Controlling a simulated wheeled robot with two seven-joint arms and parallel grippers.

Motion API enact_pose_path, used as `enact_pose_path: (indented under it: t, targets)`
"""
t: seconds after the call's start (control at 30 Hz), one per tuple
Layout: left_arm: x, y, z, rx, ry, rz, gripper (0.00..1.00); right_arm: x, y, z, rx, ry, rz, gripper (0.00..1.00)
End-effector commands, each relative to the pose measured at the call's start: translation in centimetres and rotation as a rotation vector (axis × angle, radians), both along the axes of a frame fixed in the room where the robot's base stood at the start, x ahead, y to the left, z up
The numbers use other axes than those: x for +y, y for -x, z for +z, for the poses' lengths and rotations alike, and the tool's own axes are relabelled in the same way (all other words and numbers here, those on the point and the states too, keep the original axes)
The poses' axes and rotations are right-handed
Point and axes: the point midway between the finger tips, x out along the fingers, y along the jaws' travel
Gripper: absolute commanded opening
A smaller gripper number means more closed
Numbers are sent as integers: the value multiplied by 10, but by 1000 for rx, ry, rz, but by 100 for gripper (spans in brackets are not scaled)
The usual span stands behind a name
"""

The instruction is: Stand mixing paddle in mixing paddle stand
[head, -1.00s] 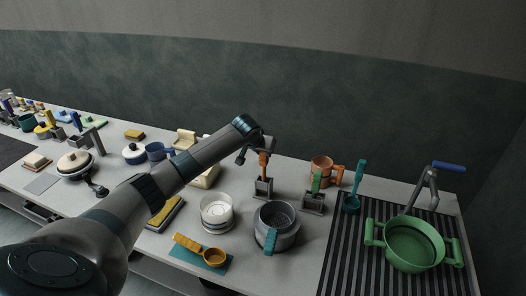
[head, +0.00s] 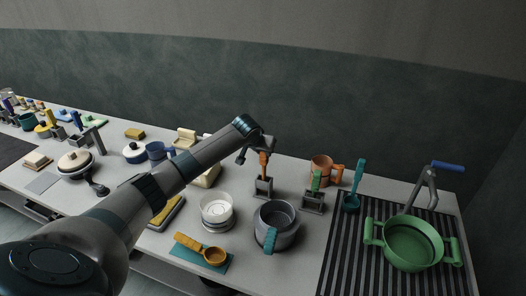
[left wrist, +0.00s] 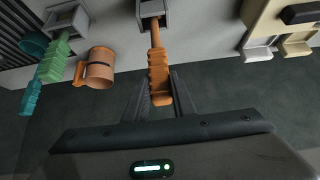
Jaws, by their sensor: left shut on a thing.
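The mixing paddle (head: 263,163) has an orange ribbed handle and is upright at the back of the counter. The grey mixing paddle stand (head: 262,188) is directly below it. My left gripper (head: 262,150) is shut on the top of the handle. In the left wrist view the fingers (left wrist: 159,88) close around the end of the orange handle (left wrist: 157,62). The shaft runs to the opening of the grey stand (left wrist: 152,8), and its lower end is hidden. I cannot tell how deep it sits. My right gripper is not in view.
A similar grey stand (head: 312,202) with a green-handled tool and an orange mug (head: 322,170) are to the right. A grey pot (head: 290,238) and a white bowl (head: 216,208) stand in front. A green pot (head: 408,256) is on the striped mat at right.

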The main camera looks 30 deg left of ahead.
Motion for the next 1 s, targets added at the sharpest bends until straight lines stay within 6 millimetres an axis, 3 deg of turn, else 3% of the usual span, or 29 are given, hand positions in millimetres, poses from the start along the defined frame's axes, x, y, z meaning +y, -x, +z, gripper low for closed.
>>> enact_pose_path:
  t: [1.0]
  targets:
    - [0, 0, -9, -1, 1, -1, 0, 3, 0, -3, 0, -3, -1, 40]
